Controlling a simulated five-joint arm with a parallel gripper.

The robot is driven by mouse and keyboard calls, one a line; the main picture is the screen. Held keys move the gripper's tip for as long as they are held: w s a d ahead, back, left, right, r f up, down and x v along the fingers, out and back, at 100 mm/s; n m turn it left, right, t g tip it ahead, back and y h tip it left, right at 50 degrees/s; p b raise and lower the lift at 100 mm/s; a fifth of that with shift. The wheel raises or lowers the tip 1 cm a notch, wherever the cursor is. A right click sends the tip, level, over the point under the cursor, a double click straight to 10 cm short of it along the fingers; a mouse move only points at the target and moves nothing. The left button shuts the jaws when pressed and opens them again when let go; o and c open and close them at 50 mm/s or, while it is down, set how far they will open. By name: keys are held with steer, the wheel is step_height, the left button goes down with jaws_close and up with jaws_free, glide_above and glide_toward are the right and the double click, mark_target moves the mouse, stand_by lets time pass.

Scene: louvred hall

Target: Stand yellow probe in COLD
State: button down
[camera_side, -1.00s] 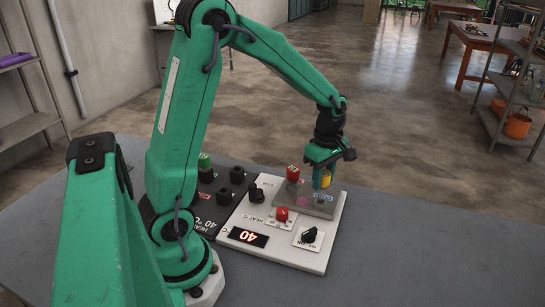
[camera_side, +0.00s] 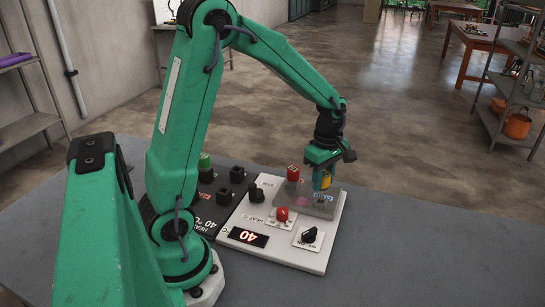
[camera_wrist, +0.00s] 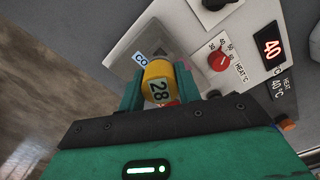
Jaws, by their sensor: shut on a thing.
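My gripper (camera_side: 325,178) is shut on the yellow probe (camera_side: 327,181), over the far right part of the grey block (camera_side: 309,205). In the wrist view the yellow probe (camera_wrist: 158,70) shows its top, marked 28, between the fingers of my gripper (camera_wrist: 158,90). The blue COLD label (camera_wrist: 141,59) is right beside it, partly covered by the probe; it also shows in the side view (camera_side: 322,195). The probe's lower end is hidden, so I cannot tell how far it sits in the block.
A red probe (camera_side: 293,173) stands on the block's far left side. The white panel (camera_side: 318,262) carries a red knob (camera_side: 282,214), black knobs and a display reading 40 (camera_side: 248,237). A dark unit with a green button (camera_side: 205,160) adjoins it. Grey table is clear at right.

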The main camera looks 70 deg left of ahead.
mark_target(322, 188)
steer(key=shift+f, duration=1.9)
steer(key=c, duration=0.9)
jaws_free()
steer(key=shift+r, duration=0.15)
steer(key=shift+r, duration=2.4)
steer(key=shift+r, duration=3.9)
steer(key=shift+s+r, duration=0.1)
